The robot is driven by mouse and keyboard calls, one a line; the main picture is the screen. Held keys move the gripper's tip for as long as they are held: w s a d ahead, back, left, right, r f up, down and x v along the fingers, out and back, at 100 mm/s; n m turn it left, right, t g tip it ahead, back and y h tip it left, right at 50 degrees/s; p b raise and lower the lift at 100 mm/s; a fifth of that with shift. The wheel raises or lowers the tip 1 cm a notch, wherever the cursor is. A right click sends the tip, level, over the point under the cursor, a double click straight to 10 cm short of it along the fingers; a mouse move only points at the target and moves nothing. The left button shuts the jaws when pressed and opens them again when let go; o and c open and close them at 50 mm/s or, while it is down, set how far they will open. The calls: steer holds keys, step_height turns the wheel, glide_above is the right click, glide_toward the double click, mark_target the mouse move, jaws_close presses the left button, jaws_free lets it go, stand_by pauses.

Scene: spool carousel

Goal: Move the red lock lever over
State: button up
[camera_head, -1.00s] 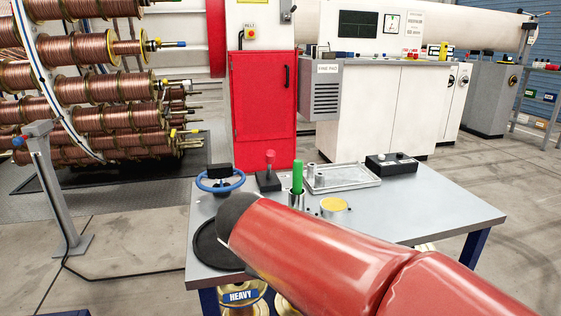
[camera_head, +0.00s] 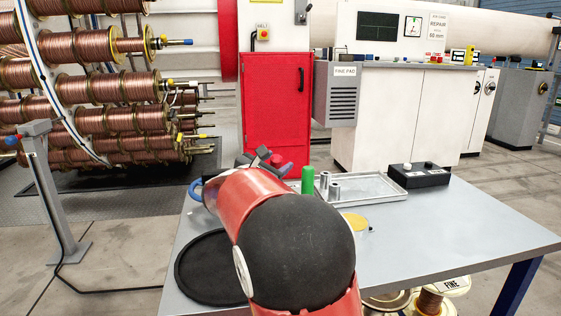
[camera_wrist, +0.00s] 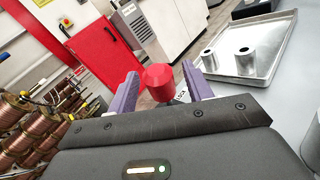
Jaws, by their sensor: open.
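The red lock lever's knob (camera_wrist: 157,84) shows in the wrist view between the two purple fingers of my open gripper (camera_wrist: 160,72). A finger flanks it on each side; I cannot tell whether either touches it. The lever's lower part is hidden behind the gripper body. In the head view my gripper (camera_head: 265,160) is at the back left of the table, with a bit of the red knob (camera_head: 277,160) beside its fingers. My red arm hides most of the lever and its base there.
The grey table (camera_head: 480,225) carries a blue handwheel (camera_head: 195,189), a green cylinder (camera_head: 307,181), a metal tray (camera_head: 385,194), a black button box (camera_head: 420,175), a yellow-topped round piece (camera_head: 355,222) and a black round pad (camera_head: 205,270). The table's right side is clear.

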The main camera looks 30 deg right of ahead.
steer(key=shift+x, duration=1.2)
steer(key=shift+c, duration=0.2)
jaws_close()
